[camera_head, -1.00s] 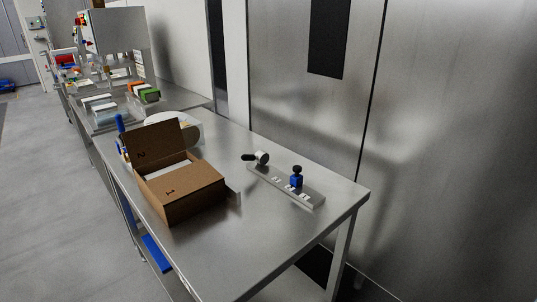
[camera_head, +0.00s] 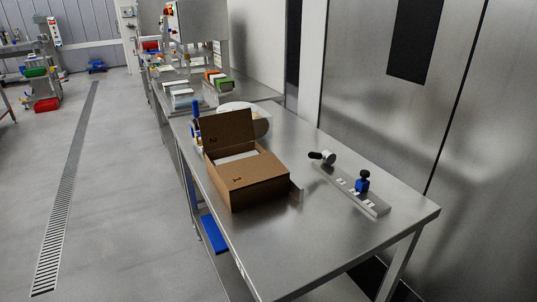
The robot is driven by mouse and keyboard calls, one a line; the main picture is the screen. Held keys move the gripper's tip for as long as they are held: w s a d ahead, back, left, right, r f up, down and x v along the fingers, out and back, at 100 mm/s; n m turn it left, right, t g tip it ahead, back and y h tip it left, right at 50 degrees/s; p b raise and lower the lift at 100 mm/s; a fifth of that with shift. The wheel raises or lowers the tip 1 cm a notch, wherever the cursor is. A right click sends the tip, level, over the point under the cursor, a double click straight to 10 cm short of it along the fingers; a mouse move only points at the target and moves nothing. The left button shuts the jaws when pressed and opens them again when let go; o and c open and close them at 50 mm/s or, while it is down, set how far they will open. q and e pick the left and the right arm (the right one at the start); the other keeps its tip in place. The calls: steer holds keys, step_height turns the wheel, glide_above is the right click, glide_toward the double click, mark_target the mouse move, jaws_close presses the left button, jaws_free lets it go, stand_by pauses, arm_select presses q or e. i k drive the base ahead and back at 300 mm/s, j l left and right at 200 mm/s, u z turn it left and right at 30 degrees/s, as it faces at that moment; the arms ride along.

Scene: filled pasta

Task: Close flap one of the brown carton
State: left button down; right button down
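The brown carton (camera_head: 258,192) stands on the steel table. The flap marked 1 (camera_head: 237,180) lies flat over the near part of the carton's top. The flap marked 2 (camera_head: 229,132) stands up at the far side. Something white (camera_head: 238,156) shows in the gap between the two flaps. Neither of my grippers is in view, and nothing touches the carton.
The steel table (camera_head: 320,238) has free room in front of the carton. A white round thing (camera_head: 247,117) and a blue upright thing (camera_head: 196,112) stand behind the carton. Steel wall panels rise at the right.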

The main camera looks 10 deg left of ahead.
mark_target(243, 173)
steer(key=j+z, duration=0.9)
steer(key=k+j+z, duration=0.15)
steer(key=j+z, duration=0.25)
